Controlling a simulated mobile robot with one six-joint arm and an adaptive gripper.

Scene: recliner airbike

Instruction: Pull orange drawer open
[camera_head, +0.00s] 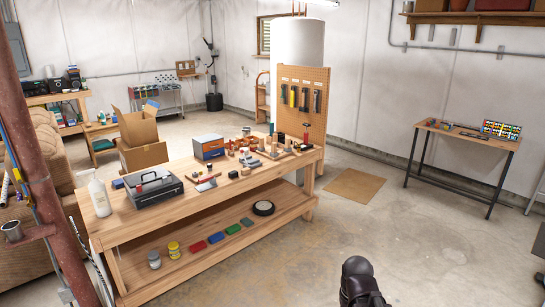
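A small drawer cabinet (209,147) stands towards the back of the wooden workbench. It has an orange drawer (212,145) above a blue drawer (214,154), and both look shut. A dark, rounded part of my arm shows at the bottom edge, right of centre, well apart from the cabinet. I see no gripper fingers on it, so my gripper's state does not show.
The workbench (135,220) also holds a grey toolbox (153,189), a white spray bottle (99,195) and wooden pieces near the cabinet. A pegboard (303,95) stands at its far end. A reddish column (35,150) is at left. The concrete floor on the right is mostly clear.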

